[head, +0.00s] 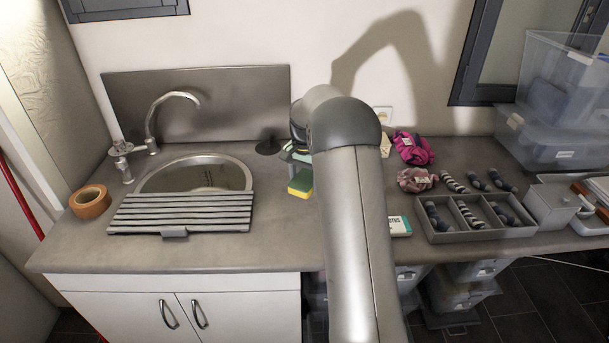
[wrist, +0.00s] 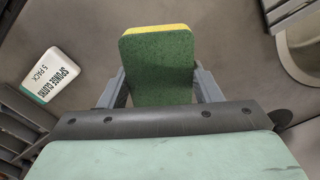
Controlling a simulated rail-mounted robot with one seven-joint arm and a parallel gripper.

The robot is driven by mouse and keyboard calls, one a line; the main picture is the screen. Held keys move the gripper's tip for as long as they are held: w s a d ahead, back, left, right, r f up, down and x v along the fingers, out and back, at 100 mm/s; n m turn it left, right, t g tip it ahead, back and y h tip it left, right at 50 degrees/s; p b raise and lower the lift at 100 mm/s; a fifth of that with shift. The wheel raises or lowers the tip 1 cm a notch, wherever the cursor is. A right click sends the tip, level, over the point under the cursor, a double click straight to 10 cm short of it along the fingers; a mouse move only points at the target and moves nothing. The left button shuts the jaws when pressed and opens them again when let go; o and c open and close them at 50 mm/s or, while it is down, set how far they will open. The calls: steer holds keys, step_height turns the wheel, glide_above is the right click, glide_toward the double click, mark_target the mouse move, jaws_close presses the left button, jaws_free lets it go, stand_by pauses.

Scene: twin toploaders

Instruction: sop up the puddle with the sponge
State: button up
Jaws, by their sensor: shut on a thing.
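The sponge (wrist: 158,68), green with a yellow layer, is held between the two fingers of my gripper (wrist: 162,85) in the wrist view. In the head view the sponge (head: 300,184) shows just left of my arm, over the counter by the sink. Most of my gripper is hidden behind my arm there. I cannot tell whether the sponge touches the counter. I cannot make out a puddle in either view; my arm and the sponge cover part of the counter.
A sink (head: 195,174) with a slatted rack (head: 180,214) lies left of the sponge. A dark round disc (head: 268,147) stands behind it. A sponge cloth box (head: 399,226), pink cloths (head: 413,149) and a divided tray (head: 475,232) are right of my arm.

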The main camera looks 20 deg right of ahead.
steer(key=b, duration=0.6)
glide_toward(304, 214)
steer(key=shift+d+f, duration=0.1)
steer(key=shift+f, duration=2.6)
steer(key=shift+f+b, duration=0.35)
steer(key=shift+f, duration=0.25)
steer(key=shift+s+a+b, duration=0.3)
steer(key=shift+s+b, duration=0.05)
steer(key=shift+s, duration=0.45)
steer(key=shift+s+a+b, duration=0.35)
steer(key=shift+s, duration=0.4)
steer(key=shift+s+a+b, duration=0.3)
steer(key=shift+s+b, duration=0.05)
steer(key=shift+s, duration=0.45)
steer(key=shift+d, duration=0.15)
steer(key=shift+w+d+p, duration=0.2)
steer(key=shift+d, duration=1)
steer(key=shift+w+d+p, duration=0.15)
steer(key=shift+d+p, duration=0.05)
steer(key=shift+d, duration=0.95)
steer(key=shift+w+a+p, duration=0.3)
steer(key=shift+w+a, duration=0.5)
steer(key=shift+w, duration=0.2)
steer(key=shift+w+a+p, duration=0.3)
steer(key=shift+w+a, duration=0.45)
steer(key=shift+w, duration=0.25)
